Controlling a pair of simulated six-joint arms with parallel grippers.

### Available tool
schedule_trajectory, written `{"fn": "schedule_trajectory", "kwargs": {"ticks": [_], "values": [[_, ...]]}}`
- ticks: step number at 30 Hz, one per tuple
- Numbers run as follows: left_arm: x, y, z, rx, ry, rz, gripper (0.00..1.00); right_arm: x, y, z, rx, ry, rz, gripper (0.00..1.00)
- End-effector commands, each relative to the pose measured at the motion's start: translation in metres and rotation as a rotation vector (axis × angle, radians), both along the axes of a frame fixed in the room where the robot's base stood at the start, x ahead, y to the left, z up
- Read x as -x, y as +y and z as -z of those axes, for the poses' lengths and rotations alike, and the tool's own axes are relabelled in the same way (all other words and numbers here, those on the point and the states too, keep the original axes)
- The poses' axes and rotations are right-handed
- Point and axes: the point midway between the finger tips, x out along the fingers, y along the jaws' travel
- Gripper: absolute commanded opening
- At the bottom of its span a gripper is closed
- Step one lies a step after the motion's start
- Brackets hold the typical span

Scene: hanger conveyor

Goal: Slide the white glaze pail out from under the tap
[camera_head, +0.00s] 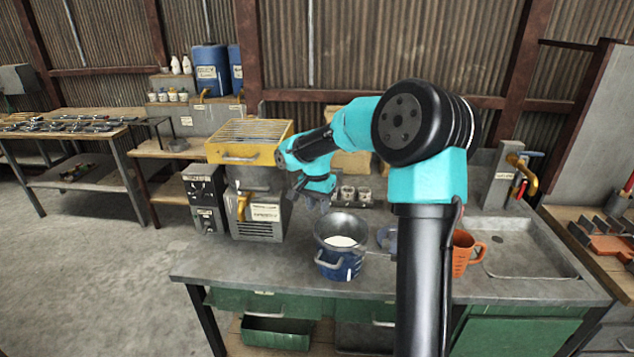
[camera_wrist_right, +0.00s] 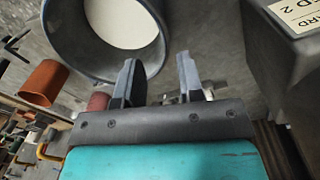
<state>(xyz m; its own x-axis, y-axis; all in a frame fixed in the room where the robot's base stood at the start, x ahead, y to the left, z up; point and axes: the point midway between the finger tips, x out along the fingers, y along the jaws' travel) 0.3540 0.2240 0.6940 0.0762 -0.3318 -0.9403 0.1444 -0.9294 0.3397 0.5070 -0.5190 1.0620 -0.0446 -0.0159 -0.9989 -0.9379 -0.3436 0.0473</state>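A blue pail (camera_head: 340,268) with a wide grey rim and white contents stands on the grey bench, left of my right arm's upright link. In the right wrist view the pail (camera_wrist_right: 150,60) fills the upper left, with white glaze inside. My right gripper (camera_head: 318,200) is above and behind the pail in the head view. In the wrist view its fingers (camera_wrist_right: 158,82) are apart and empty; the left finger overlaps the pail's rim, and contact cannot be told. A brass tap (camera_head: 525,178) stands over the sink at the right. My left gripper is not in view.
A grey machine (camera_head: 257,210) with a yellow handle and yellow top tray stands behind left of the pail. An orange jug (camera_head: 464,255) is by the sink (camera_head: 515,248). Small cups (camera_head: 352,193) stand behind. Bare bench lies left of the pail.

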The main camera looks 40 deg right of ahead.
Motion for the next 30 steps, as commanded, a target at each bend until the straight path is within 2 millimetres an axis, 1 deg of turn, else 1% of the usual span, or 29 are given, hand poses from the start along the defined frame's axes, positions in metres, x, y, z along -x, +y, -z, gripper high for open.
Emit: {"fn": "schedule_trajectory", "kwargs": {"ticks": [1, 6, 9, 12, 17, 30], "values": [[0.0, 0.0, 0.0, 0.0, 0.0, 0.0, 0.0, -0.002, 0.0, -0.011, 0.001, -0.005, -0.001, 0.35], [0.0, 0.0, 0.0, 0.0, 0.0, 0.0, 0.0, -0.003, 0.001, -0.043, 0.002, -0.004, 0.001, 0.35], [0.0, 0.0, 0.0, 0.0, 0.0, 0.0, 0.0, -0.004, 0.001, -0.059, 0.001, -0.004, 0.0, 0.35], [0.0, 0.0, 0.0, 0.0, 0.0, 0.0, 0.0, -0.004, 0.001, -0.07, 0.0, -0.002, 0.0, 0.35], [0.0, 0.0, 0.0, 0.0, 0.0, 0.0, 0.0, -0.004, 0.001, -0.077, 0.0, -0.001, 0.0, 0.35], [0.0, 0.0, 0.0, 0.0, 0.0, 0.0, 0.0, -0.004, 0.001, -0.077, 0.0, -0.001, 0.0, 0.35]]}}
